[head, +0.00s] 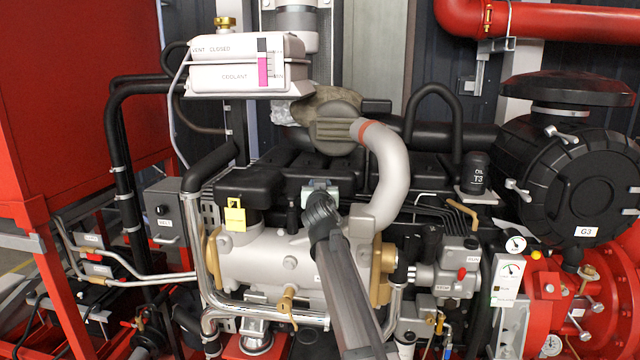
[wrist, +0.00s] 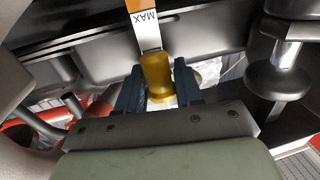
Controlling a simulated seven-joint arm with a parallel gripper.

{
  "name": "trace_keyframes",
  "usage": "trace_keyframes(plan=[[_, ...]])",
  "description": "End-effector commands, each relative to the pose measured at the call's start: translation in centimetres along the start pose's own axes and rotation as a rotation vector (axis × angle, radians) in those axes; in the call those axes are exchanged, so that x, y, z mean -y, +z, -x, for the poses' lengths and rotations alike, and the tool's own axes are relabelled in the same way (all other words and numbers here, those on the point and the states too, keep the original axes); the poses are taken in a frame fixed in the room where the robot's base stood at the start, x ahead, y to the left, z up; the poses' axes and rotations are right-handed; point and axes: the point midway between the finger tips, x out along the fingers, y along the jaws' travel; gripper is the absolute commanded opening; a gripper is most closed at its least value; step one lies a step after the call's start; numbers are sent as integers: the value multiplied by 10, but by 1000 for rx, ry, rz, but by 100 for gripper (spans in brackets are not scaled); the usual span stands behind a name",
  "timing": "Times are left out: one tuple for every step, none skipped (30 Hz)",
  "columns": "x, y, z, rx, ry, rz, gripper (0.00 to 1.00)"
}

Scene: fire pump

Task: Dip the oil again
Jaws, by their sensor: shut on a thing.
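In the wrist view, the two dark blue fingers of my gripper (wrist: 158,92) are shut on the yellow handle (wrist: 157,72) of the dipstick. A pale flat strip with the word MAX (wrist: 146,30) runs up from the handle, with an orange-brown stretch above it at the top edge. The strip's far end is out of view. In the head view, my gripper (head: 319,190) is over the engine's middle, above the grey cylindrical housing (head: 275,257). The handle and strip cannot be made out there, and the dipstick tube's opening cannot be made out in either view.
A curved pale pipe (head: 390,170) stands close right of my gripper. A black part with a yellow tag (head: 235,214) is to its left. The coolant tank (head: 248,65) is above left. A black OIL T3 container (head: 475,172) stands at right. Black hoses and engine parts crowd around.

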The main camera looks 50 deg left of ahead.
Motion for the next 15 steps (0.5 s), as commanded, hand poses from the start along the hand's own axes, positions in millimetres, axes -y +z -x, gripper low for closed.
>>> trace_keyframes(plan=[[1, 0, 0, 0, -1, -1, 0], [1, 0, 0, 0, -1, -1, 0], [1, -1, 0, 0, -1, -1, 36], [0, -1, 0, 0, -1, -1, 39], [0, -1, 0, 0, -1, -1, 42], [0, -1, 0, 0, -1, -1, 46], [0, -1, 0, 0, -1, -1, 49], [0, -1, 0, 0, 0, -1, 49], [0, -1, 0, 0, 0, -1, 49], [0, -1, 0, 0, 0, -1, 49], [0, -1, 0, 0, 0, -1, 49], [0, -1, 0, 0, 0, -1, 49], [0, -1, 0, 0, 0, -1, 49], [0, -1, 0, 0, 0, 0, 49], [0, -1, 0, 0, 0, -1, 49]])
